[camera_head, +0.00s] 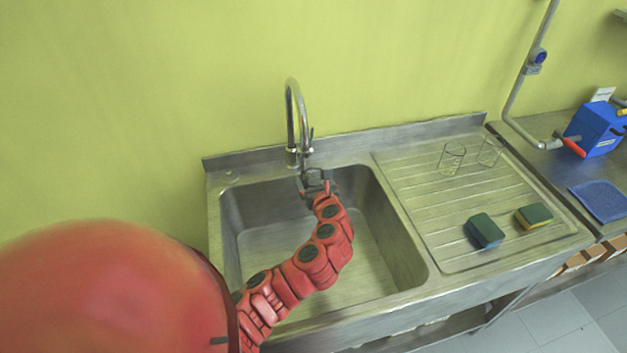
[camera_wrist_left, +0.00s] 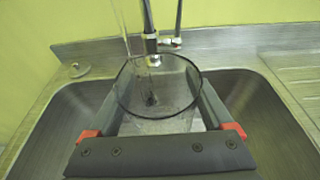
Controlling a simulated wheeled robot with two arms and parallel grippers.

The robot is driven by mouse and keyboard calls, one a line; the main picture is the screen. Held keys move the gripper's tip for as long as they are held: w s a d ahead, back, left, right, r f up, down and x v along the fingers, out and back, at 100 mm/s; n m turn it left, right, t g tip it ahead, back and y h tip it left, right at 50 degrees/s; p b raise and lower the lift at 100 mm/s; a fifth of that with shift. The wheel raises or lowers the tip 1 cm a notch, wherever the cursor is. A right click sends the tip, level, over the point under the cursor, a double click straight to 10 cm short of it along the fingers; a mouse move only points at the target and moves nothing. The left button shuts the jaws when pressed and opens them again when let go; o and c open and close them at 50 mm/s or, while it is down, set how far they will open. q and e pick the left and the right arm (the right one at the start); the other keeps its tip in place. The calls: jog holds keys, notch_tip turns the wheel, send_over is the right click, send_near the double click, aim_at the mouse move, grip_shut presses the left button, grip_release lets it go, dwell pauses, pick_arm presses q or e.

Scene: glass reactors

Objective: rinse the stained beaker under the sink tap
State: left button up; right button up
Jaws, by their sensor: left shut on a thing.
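My left gripper (camera_head: 315,184) is over the sink basin (camera_head: 385,255), close to the tap (camera_head: 290,115). In the left wrist view my left gripper (camera_wrist_left: 160,125) is shut on a clear glass beaker (camera_wrist_left: 158,85), with a finger on each side. The beaker is over the basin, its round mouth facing the camera. A dark patch shows inside or through the glass; I cannot tell which. A thin pale streak (camera_wrist_left: 124,30), which looks like water, comes down to the beaker's rim. In the head view the beaker is mostly hidden by my gripper. My right gripper is not in view.
Two clear glass beakers (camera_head: 452,158) (camera_head: 489,151) stand on the ribbed drainboard (camera_head: 420,200) to the right. Two sponges (camera_head: 484,231) (camera_head: 534,216) lie nearer its front. A blue box (camera_head: 595,130) and a blue cloth (camera_head: 600,200) are on the far-right counter.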

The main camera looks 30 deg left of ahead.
pick_arm(q)
jog(key=shift+w+d, duration=0.15)
jog(key=shift+w, duration=0.05)
dwell(0.4)
jog(key=shift+w+d, duration=0.2)
jog(key=shift+w, duration=0.1)
jog(key=shift+s+r, duration=0.1)
jog(key=shift+s+a+p, duration=0.2)
jog(key=shift+p, duration=0.2)
jog(key=shift+s+a, duration=0.15)
jog(key=shift+s, duration=0.1)
jog(key=s+d, duration=0.4)
jog(key=d, duration=0.2)
jog(key=shift+s+d, duration=0.25)
jog(key=shift+d, duration=0.05)
